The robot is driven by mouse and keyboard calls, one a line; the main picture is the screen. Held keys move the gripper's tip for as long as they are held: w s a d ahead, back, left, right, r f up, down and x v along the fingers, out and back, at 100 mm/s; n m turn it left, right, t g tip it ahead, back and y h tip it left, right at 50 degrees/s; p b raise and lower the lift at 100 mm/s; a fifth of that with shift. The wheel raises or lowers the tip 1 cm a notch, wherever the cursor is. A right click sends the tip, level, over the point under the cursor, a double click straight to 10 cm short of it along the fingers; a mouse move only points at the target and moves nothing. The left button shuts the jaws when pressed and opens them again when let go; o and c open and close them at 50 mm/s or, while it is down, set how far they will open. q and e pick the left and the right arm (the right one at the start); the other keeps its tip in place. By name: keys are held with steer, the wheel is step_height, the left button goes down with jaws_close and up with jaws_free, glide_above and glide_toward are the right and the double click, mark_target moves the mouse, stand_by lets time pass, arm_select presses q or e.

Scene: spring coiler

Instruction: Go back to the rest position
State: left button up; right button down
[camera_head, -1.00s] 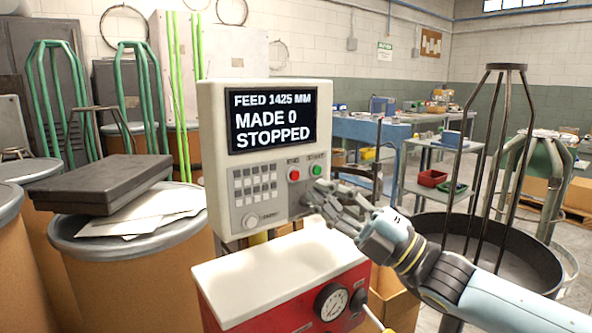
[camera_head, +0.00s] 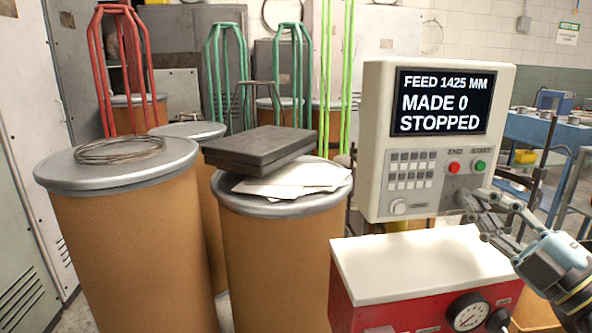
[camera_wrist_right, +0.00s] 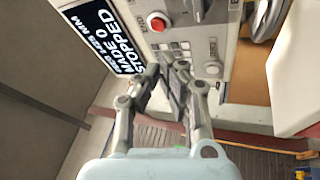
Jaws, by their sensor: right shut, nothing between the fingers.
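My right gripper (camera_head: 478,205) is shut and empty, in front of the lower right part of the control panel (camera_head: 376,160). It also shows in the right wrist view (camera_wrist_right: 168,72), fingertips together near the panel's face; I cannot tell whether they touch it. The panel's screen (camera_head: 441,102) reads FEED 1425 MM, MADE 0, STOPPED. A red END button (camera_head: 454,167) and a green START button (camera_head: 479,166) sit above the gripper. The red button also shows in the right wrist view (camera_wrist_right: 157,23). My left gripper is not in view.
A red machine box with a white top (camera_head: 400,262) and a round gauge (camera_head: 467,312) stands below the panel. Drums fill the left; one bears a wire coil (camera_head: 120,150), another a dark case (camera_head: 260,148) on papers. A blue bench (camera_head: 545,132) is at the right.

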steer(key=s+f+m+g+h, duration=0.6)
steer(key=f+m+g+h, duration=0.15)
steer(key=f+m, duration=0.4)
steer(key=s+a+f+m+g, duration=0.1)
steer(key=s+f+m+g, duration=0.15)
steer(key=s, duration=0.35)
steer(key=s+a+f+m+g+h, duration=0.1)
steer(key=s+f+m+g, duration=0.2)
steer(key=s, duration=0.4)
steer(key=s+a+f+m+g, duration=0.1)
steer(key=s+m+g, duration=0.1)
steer(key=s+g, duration=0.3)
steer(key=s+d+f+b, duration=0.1)
steer(key=s+f, duration=0.1)
steer(key=f, duration=1.2)
steer(key=s+d+f, duration=0.2)
steer(key=s+f, duration=0.1)
steer(key=f, duration=1.2)
steer(key=s+f+g, duration=0.1)
steer(key=s+f, duration=1.3)
steer(key=s, duration=0.2)
steer(key=shift+s+d+m+g+b, duration=0.3)
steer(key=shift+d+m+b, duration=0.05)
steer(key=shift+m+b, duration=0.05)
